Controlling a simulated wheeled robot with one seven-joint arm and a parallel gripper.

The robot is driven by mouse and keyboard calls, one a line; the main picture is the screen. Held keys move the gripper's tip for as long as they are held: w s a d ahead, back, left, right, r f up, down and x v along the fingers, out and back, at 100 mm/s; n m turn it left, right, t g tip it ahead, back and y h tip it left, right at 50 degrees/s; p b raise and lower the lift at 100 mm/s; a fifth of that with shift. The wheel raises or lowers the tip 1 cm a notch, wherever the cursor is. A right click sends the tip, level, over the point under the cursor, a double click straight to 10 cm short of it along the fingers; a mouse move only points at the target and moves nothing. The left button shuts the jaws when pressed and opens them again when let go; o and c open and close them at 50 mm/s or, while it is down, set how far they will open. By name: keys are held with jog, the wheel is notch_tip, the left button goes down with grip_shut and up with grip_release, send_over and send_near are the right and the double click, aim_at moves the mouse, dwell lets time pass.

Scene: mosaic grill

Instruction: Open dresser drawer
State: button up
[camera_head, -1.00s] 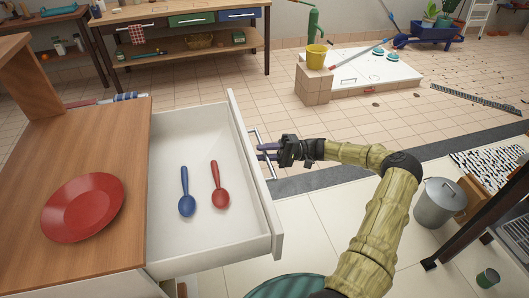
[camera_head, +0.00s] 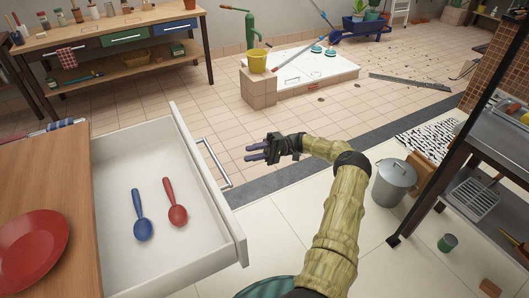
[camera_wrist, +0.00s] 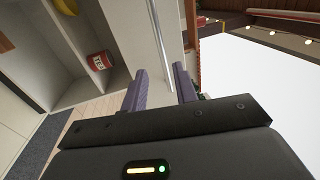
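The dresser drawer (camera_head: 238,243) is pulled out, its white inside showing. A blue spoon (camera_head: 141,216) and a red spoon (camera_head: 175,202) lie in it. Its metal bar handle (camera_head: 214,163) is on the front face and also shows in the wrist view (camera_wrist: 160,42). My gripper (camera_head: 256,152) is to the right of the handle, apart from it, with its two purple fingers spread and nothing between them. In the wrist view the fingers (camera_wrist: 158,90) are apart, with the handle ahead of them.
The wooden dresser top (camera_head: 62,180) holds a red plate (camera_head: 30,250). A grey bin (camera_head: 395,182) and a dark metal table (camera_head: 470,160) stand to the right. A workbench (camera_head: 110,35) is at the back left.

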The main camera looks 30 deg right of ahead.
jog(key=shift+s+d+f+b, duration=0.1)
jog(key=shift+d+f+b, duration=0.15)
jog(key=shift+d, duration=0.85)
jog(key=shift+s+d+f+b, duration=0.1)
jog(key=shift+d+f, duration=0.1)
jog(key=shift+d, duration=0.9)
jog(key=shift+w+r, duration=0.1)
notch_tip(320, 180, up, 22)
jog(key=p, duration=2.2)
